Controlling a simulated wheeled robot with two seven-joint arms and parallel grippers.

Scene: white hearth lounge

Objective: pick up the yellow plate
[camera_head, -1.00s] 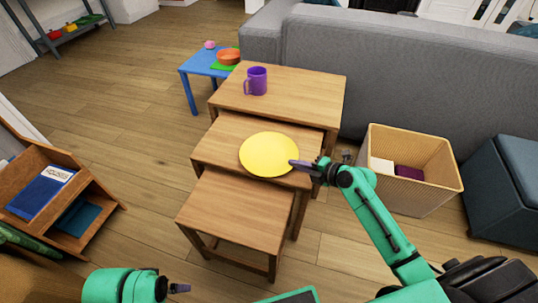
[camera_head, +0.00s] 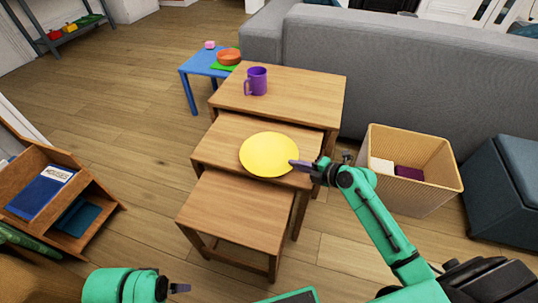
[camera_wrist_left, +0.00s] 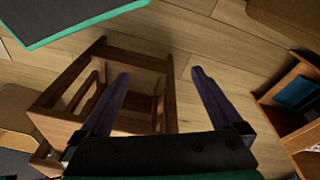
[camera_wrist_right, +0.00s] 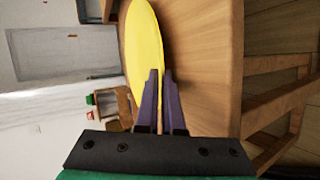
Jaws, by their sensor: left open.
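The yellow plate (camera_head: 267,154) is round and lies at the middle wooden nesting table (camera_head: 213,146). It also shows edge-on in the right wrist view (camera_wrist_right: 143,45). My right gripper (camera_head: 294,163) reaches in from the right to the plate's right rim. In the right wrist view its fingers (camera_wrist_right: 160,74) are close together with the rim between them. I cannot tell whether the plate is off the tabletop. My left gripper (camera_wrist_left: 160,73) is open and empty, low at the bottom left of the head view, with its fingers spread above the floor and a wooden table.
A purple mug (camera_head: 257,81) stands on the tallest nesting table (camera_head: 305,92). The lowest table (camera_head: 235,210) is bare. A wicker bin (camera_head: 420,190) stands to the right, before the grey sofa (camera_head: 400,80). A wooden shelf (camera_head: 95,225) is at left.

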